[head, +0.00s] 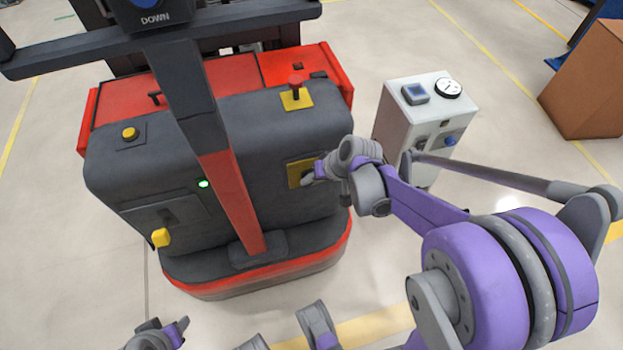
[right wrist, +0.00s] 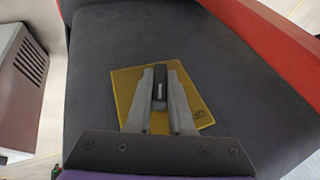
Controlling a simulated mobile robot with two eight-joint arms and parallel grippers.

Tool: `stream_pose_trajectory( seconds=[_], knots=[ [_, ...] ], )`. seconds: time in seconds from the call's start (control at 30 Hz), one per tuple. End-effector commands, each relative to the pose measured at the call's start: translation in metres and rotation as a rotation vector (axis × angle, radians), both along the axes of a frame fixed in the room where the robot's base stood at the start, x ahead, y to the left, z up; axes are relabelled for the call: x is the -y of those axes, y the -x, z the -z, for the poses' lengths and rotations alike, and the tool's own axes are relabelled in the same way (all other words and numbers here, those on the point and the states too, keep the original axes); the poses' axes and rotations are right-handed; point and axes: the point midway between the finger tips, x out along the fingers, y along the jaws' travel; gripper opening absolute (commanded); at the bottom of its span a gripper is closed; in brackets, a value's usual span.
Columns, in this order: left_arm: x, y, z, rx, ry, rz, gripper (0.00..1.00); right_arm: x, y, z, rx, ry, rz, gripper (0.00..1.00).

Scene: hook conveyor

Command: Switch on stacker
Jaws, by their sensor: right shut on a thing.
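The stacker (head: 220,130) is a dark grey and red machine standing on the floor in the head view. A yellow switch plate (head: 296,174) is on its right-hand face, and the plate (right wrist: 190,100) fills the middle of the right wrist view. My right gripper (head: 310,176) is at this plate. In the right wrist view its fingers (right wrist: 160,92) are shut on a small dark switch key (right wrist: 160,90) in front of the plate. A green light (head: 203,183) glows on the stacker's front. My left gripper (head: 178,328) shows only partly at the bottom edge, and its jaws are unclear.
A red emergency button (head: 296,82) sits on top of the stacker. A grey-white box with a gauge (head: 418,110) stands just right of it. A brown carton (head: 585,85) is at far right. The floor in front is clear.

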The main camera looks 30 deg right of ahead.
Motion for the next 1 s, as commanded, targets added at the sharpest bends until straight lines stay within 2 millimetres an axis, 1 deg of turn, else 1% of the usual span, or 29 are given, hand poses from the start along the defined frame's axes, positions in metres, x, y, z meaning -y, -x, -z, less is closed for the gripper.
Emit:
stream_pose_trajectory(
  seconds=[0.17, 0.27, 0.5, 0.63, 0.97, 1.0],
  knots=[
    [0.000, 0.000, 0.000, 0.000, 0.000, 0.000, 0.50, 0.000, 0.000, 0.000, 0.001, -0.003, 0.001, 0.00],
    [0.000, 0.000, 0.001, 0.000, 0.000, 0.000, 0.50, 0.001, 0.001, 0.001, 0.006, -0.038, 0.003, 0.00],
    [0.000, 0.000, 0.007, -0.002, 0.000, 0.000, 0.50, 0.003, 0.000, 0.003, 0.053, -0.230, 0.005, 0.00],
    [0.000, -0.001, 0.011, -0.004, 0.000, 0.000, 0.50, 0.003, 0.000, 0.003, 0.071, -0.305, 0.003, 0.00],
    [0.000, -0.001, 0.011, -0.004, 0.000, 0.000, 0.50, 0.001, 0.001, 0.001, 0.078, -0.328, -0.001, 0.00],
    [0.000, -0.001, 0.011, -0.004, 0.000, 0.000, 0.50, 0.001, 0.001, 0.001, 0.078, -0.328, 0.000, 0.22]
  ],
)
